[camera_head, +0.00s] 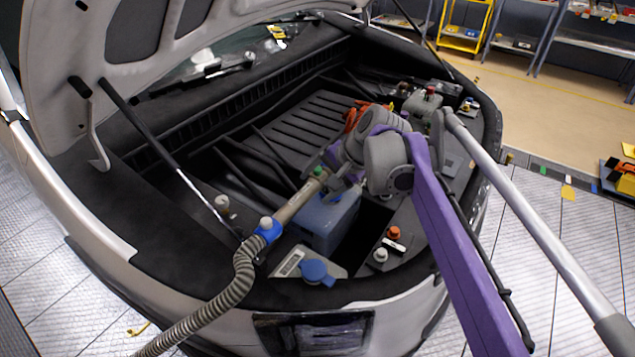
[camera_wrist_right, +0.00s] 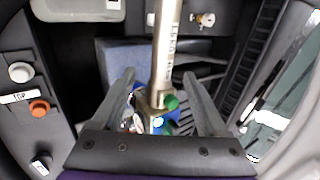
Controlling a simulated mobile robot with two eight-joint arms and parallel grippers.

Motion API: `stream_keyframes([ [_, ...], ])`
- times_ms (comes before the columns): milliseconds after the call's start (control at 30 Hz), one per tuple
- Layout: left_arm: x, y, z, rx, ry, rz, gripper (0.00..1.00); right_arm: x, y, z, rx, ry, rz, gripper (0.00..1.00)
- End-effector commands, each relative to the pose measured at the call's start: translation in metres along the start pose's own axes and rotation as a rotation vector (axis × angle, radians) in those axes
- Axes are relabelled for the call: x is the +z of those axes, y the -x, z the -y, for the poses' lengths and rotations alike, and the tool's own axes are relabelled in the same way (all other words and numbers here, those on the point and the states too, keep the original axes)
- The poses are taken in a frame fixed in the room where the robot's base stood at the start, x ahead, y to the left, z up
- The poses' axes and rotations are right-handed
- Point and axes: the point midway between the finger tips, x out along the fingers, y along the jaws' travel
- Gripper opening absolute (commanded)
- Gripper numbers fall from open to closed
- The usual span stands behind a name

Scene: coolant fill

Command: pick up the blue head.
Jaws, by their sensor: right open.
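A grey metal tube (camera_head: 297,201) with a blue collar (camera_head: 268,231) on a corrugated hose lies tilted over the open engine bay. At the tube's upper end is a small fitting with blue (camera_wrist_right: 167,130) and green (camera_wrist_right: 171,102) parts, which looks like the blue head; in the head view my gripper mostly hides it. My right gripper (camera_wrist_right: 160,82) is open, with the tube and fitting between its two fingers. I cannot tell whether a finger touches them. In the head view the right gripper (camera_head: 332,174) is at the tube's upper end. My left gripper is not seen.
A blue-grey box (camera_head: 325,218) sits under the tube. A blue cap (camera_head: 316,271) is at the bay's front edge. An orange cap (camera_head: 393,232) and a white cap (camera_head: 380,254) are to the right. The raised hood (camera_head: 115,50) and its prop rod (camera_head: 150,140) stand left.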

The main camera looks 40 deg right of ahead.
Motion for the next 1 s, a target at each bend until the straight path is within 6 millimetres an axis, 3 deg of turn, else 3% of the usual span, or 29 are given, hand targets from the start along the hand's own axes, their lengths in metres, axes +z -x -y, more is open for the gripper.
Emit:
stream_keyframes([
  [233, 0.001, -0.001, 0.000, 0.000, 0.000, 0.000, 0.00, 0.000, -0.021, 0.001, 0.001, 0.003, 0.001, 0.77],
  [500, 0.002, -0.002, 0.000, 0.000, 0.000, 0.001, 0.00, -0.003, -0.059, 0.003, 0.001, 0.004, 0.001, 0.77],
  [800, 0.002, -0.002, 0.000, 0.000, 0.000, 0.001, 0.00, -0.003, -0.064, 0.003, 0.001, 0.002, -0.001, 0.77],
  [1000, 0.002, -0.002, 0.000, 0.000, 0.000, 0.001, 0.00, -0.003, -0.064, 0.003, 0.001, 0.002, -0.001, 0.43],
])
